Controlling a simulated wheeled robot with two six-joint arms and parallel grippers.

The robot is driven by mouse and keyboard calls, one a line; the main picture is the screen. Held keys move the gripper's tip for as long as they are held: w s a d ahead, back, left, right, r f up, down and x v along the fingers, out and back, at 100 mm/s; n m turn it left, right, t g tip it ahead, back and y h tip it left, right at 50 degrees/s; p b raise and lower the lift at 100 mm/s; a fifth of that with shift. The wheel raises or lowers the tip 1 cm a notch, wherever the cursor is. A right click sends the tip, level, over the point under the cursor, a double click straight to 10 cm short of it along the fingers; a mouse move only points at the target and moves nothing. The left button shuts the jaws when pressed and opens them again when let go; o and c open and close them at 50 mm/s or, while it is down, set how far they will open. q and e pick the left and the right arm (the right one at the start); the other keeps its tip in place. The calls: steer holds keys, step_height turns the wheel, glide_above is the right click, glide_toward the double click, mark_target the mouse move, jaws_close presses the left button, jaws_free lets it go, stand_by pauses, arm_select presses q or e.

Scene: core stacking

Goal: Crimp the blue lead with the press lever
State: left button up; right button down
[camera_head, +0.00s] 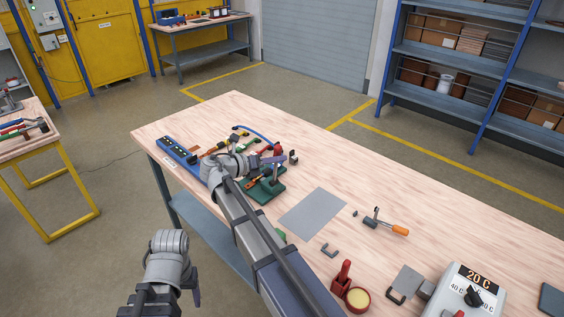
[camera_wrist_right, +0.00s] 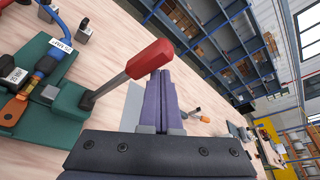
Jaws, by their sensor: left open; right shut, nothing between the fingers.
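The crimping press stands on the table with a green base (camera_head: 268,190). The base also shows in the right wrist view (camera_wrist_right: 45,130). Its lever has a red handle (camera_wrist_right: 150,60) and stands tilted up. The blue lead (camera_wrist_right: 66,28) carries a white label and runs down to the press; it shows as a blue arc in the head view (camera_head: 258,133). My right gripper (camera_wrist_right: 160,76) is shut and empty, its purple fingers close beside the red handle; I cannot tell whether they touch. My left gripper (camera_head: 196,298) is open and empty, off the table at the lower left.
A blue strip (camera_head: 178,151) lies at the table's left edge, with several coloured leads near it. A grey mat (camera_head: 313,213), an orange-handled tool (camera_head: 385,222), a red-handled item (camera_head: 342,279) and a dial box (camera_head: 468,290) lie to the right. Bare table lies between.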

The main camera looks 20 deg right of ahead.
steer(key=shift+w+a+r, duration=0.15)
steer(key=shift+w+r, duration=0.1)
steer(key=shift+w, duration=0.25)
steer(key=s+d, duration=0.1)
steer(key=s, duration=0.4)
steer(key=a, duration=0.9)
steer(key=shift+f, duration=0.25)
steer(key=shift+s+a, duration=0.1)
stand_by(0.9)
